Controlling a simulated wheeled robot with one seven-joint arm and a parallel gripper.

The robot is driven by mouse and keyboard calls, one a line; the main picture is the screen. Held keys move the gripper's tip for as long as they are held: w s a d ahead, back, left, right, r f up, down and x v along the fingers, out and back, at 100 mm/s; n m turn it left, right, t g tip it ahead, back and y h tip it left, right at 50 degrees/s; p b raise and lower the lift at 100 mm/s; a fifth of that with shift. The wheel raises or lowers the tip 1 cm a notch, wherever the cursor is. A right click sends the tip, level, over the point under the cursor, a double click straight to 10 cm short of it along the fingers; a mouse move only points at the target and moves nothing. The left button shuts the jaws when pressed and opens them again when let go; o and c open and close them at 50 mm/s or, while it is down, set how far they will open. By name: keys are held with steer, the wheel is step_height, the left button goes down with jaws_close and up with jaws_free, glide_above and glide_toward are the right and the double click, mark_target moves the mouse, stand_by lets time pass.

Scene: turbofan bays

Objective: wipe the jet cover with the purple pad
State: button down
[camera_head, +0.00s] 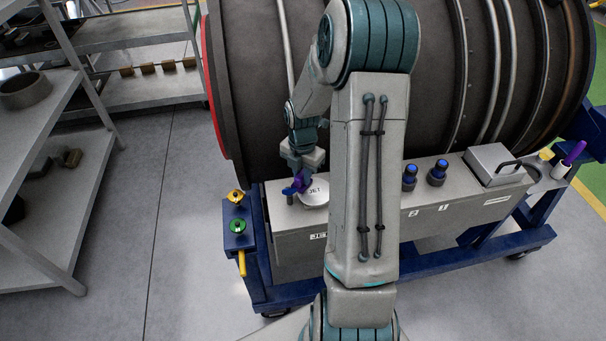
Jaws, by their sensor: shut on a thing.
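The jet cover (317,194) is a round white disc marked "JET" on top of the grey box in front of the engine. Its right part is hidden behind my arm. My gripper (298,174) is at the left side of the cover, pointing down. It is shut on the purple pad (298,186), of which only a small part shows. The pad is at the cover's upper left edge; I cannot tell whether it touches the cover.
The grey box (460,188) also bears two blue-topped knobs (410,173) and a handled metal lid (496,160). A purple-handled tool (571,157) stands at the right in a white holder. Yellow and green knobs (237,226) are at the left. Shelves (55,190) line the left; floor between is clear.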

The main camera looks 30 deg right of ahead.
steer(key=shift+s+a+r, duration=0.1)
steer(key=shift+s+a, duration=0.05)
steer(key=shift+s, duration=0.55)
steer(key=shift+s+a, duration=0.15)
steer(key=shift+s, duration=0.55)
steer(key=shift+s+a+p, duration=0.2)
steer(key=shift+s+p, duration=0.05)
steer(key=shift+s, duration=0.65)
steer(key=shift+s+a+p, duration=0.15)
steer(key=shift+s+p, duration=0.1)
steer(key=shift+s, duration=0.65)
step_height(320, 180, up, 6)
steer(key=p, duration=0.5)
steer(key=shift+p, duration=0.35)
steer(key=shift+r+p, duration=0.65)
steer(key=shift+r, duration=0.75)
